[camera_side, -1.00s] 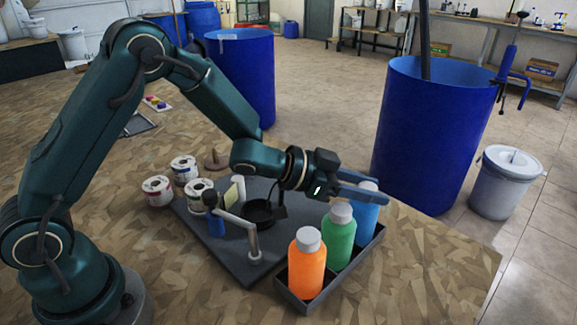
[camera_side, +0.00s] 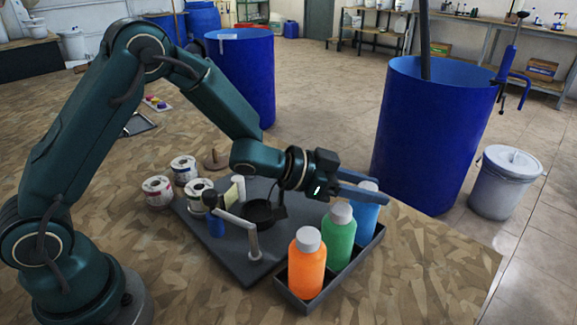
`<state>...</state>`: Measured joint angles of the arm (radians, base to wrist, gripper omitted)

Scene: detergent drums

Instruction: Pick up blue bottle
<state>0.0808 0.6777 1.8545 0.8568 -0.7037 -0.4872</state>
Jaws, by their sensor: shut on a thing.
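The blue bottle (camera_side: 365,217) with a grey-white cap stands upright in the far compartment of a dark tray (camera_side: 328,284). My gripper (camera_side: 373,194) reaches in from the left, level, with its blue fingers shut around the upper part of the bottle just below the cap. The near finger crosses in front of the bottle and hides part of it. The bottle's base is hidden behind the tray and the green bottle.
A green bottle (camera_side: 339,243) and an orange bottle (camera_side: 306,270) stand beside it in the tray. A dark board (camera_side: 237,262) with a metal post and black dish lies left. Large blue drums (camera_side: 430,145) stand behind. The table's right side is clear.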

